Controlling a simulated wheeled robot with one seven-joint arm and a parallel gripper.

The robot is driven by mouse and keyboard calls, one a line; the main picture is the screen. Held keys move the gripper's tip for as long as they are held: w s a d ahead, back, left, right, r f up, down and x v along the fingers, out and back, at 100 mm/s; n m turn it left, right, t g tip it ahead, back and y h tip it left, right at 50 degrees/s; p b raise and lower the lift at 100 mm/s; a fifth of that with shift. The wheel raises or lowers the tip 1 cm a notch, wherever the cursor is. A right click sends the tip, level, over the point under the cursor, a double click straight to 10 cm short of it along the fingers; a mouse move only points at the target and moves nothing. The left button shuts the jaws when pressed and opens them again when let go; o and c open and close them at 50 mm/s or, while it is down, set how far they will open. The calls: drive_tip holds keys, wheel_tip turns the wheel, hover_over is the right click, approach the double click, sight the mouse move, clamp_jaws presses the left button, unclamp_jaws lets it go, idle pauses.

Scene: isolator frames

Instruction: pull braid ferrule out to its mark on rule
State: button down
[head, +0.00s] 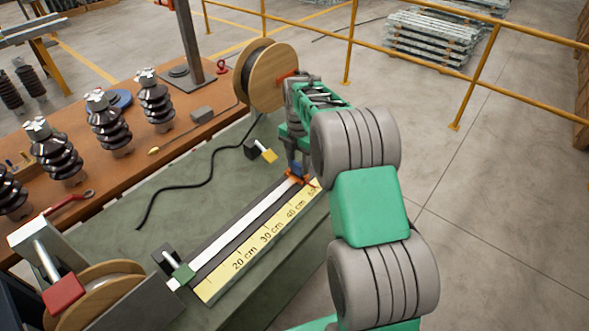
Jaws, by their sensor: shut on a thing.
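The yellow rule (251,247) lies along the green mat, with readable marks of 20, 30 and 40 cm; a further figure at its far end is partly hidden. My gripper (297,174) is low at the far end, past the 40 cm figure, shut on the small orange ferrule (293,179) at the braid's end. My fingers partly cover the ferrule, so its exact reading cannot be told.
A wooden cable drum (266,75) stands behind my gripper. Another wooden spool (108,293) is at the lower left. A black cable (185,187) and a black-and-yellow block (262,151) lie on the mat (222,165). Several dark insulators (110,126) line the brown bench (183,133).

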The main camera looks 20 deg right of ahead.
drive_tip(key=shift+w+d, duration=0.1)
drive_tip(key=shift+d, duration=0.15)
drive_tip(key=c, duration=0.8)
unclamp_jaws()
drive_tip(key=shift+c, duration=0.2)
wheel_tip(320, 180, up, 8)
drive_tip(key=b, duration=0.1)
drive_tip(key=shift+f, duration=0.1)
